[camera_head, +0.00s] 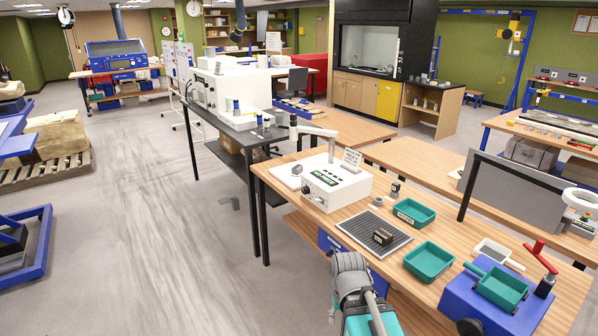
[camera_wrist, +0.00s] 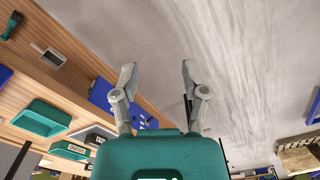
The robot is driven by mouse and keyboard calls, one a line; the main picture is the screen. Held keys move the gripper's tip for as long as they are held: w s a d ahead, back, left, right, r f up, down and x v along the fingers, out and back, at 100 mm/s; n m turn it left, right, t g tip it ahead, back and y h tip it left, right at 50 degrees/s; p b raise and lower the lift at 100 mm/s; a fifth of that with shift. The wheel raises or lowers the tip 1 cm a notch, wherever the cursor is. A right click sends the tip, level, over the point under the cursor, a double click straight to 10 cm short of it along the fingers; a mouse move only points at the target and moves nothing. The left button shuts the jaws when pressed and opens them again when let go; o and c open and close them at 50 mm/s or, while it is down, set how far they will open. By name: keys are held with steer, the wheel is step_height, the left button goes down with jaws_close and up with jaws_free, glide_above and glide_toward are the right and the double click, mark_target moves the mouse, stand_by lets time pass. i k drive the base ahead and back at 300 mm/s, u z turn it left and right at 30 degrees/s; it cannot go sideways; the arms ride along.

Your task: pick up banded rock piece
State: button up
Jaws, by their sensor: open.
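A small dark brown block (camera_head: 383,237), which looks like the banded rock piece, lies on a dark ribbed mat (camera_head: 347,230) on the wooden bench. Its banding is too small to make out. In the head view, grey and teal parts of my arm show at the bottom, in front of the bench and nearer than the mat. The gripper is apart from the block.
Teal trays (camera_head: 414,213) (camera_head: 429,262) stand right of the mat. A white instrument box (camera_head: 336,182) is behind it. A blue unit (camera_head: 484,308) with a red-handled lever stands at the bench's right end. Open floor (camera_head: 180,220) lies to the left.

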mark_target(297, 169)
steer(key=u, duration=1.3)
steer(key=i, duration=2.85)
